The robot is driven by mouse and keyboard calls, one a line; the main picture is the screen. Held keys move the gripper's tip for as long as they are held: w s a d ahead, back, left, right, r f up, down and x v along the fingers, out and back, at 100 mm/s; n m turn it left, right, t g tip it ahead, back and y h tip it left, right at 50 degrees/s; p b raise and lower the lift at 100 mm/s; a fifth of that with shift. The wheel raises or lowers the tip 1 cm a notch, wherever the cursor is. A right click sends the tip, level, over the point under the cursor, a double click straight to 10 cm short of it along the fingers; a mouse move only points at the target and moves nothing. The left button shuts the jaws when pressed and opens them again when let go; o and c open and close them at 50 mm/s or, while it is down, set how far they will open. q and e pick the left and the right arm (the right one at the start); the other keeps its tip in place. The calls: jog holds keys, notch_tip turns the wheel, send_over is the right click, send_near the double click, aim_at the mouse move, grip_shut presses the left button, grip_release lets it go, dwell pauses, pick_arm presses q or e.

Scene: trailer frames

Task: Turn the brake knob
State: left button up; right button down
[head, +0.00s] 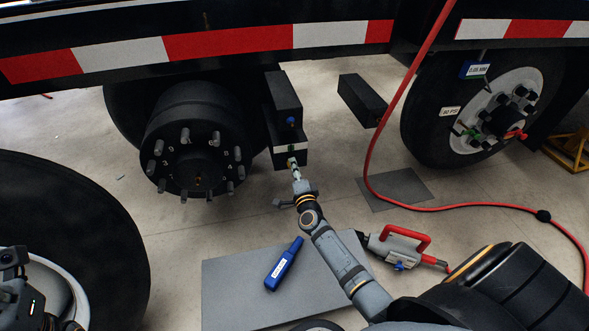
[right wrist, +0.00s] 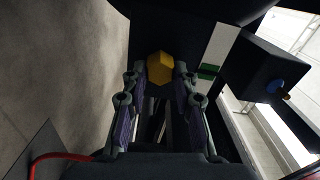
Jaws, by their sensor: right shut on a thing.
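The yellow knob (right wrist: 160,66) shows in the right wrist view as a faceted block on the dark underside of a black box. My right gripper (head: 293,164) reaches up to the lower front of that black box (head: 291,156) under the trailer frame. In the right wrist view my right gripper (right wrist: 160,78) has its two fingers on either side of the yellow knob and is shut on it. In the head view the fingertips largely hide the knob. Dark parts of my left arm show at the lower left edge; its fingers cannot be made out.
A blue knob (head: 290,121) sits on the upper box, just above. A bare wheel hub (head: 190,150) is to the left. A red hose (head: 380,130) hangs to the right. A blue tool (head: 284,265) lies on a grey mat (head: 230,295), near a red-handled tool (head: 404,243).

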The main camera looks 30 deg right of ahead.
jog(key=shift+f, duration=0.1)
jog(key=c, duration=1)
grip_release()
jog(key=shift+c, duration=0.2)
jog(key=v, duration=1.2)
